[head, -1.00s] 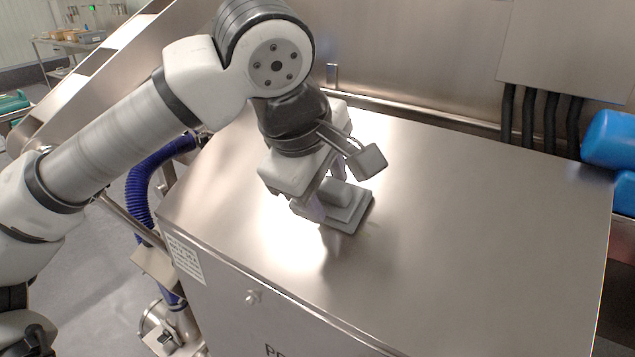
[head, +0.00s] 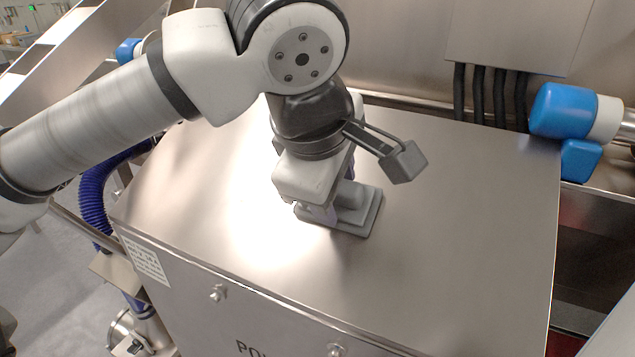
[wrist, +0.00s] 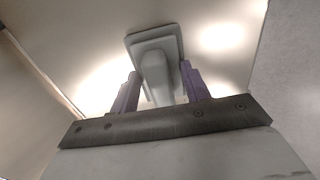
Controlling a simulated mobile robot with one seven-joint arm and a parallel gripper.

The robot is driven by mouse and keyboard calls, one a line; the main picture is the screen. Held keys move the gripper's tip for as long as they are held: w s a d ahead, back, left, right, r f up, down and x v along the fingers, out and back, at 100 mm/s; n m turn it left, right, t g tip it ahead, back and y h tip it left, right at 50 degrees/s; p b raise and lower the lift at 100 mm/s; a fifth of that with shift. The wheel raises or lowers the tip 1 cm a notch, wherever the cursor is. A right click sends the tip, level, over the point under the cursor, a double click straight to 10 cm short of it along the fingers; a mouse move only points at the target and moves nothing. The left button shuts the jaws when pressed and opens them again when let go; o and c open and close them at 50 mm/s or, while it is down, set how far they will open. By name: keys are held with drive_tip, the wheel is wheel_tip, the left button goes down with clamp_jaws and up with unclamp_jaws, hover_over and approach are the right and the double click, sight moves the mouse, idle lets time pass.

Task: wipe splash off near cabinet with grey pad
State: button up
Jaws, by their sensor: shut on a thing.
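The near cabinet is a brushed steel box; its bare flat top (head: 455,225) fills the middle of the head view. The grey pad (head: 366,216) is a rectangular block with a raised grip, lying flat on or just above that top, left of its middle. My gripper (head: 334,207) points down over the pad, shut on its grip. The wrist view shows the purple fingers of my gripper (wrist: 160,74) on both sides of the grip, with the pad (wrist: 134,38) beyond. I cannot make out a splash; glare and my arm cover part of the top.
Black cables (head: 478,95) run down behind the cabinet from a steel box (head: 515,35). A blue-capped fitting (head: 562,110) stands at its back right corner. A blue hose (head: 95,200) is at the left. Knobs (head: 217,293) stick out of the front face. The top's right side is clear.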

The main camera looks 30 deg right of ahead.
drive_tip(key=shift+w+a+r, duration=0.1)
drive_tip(key=shift+w+a, duration=0.4)
drive_tip(key=shift+w, duration=0.25)
drive_tip(key=shift+w+a, duration=0.5)
drive_tip(key=shift+w, duration=0.2)
drive_tip(key=shift+w+a, duration=0.55)
drive_tip(key=shift+w, duration=0.3)
drive_tip(key=shift+w+a, duration=0.5)
drive_tip(key=shift+w, duration=0.3)
drive_tip(key=shift+w+a, duration=0.7)
drive_tip(key=shift+w, duration=0.35)
drive_tip(key=shift+w+a, duration=0.7)
drive_tip(key=shift+w, duration=0.4)
drive_tip(key=shift+w+a, duration=0.7)
drive_tip(key=shift+w, duration=0.35)
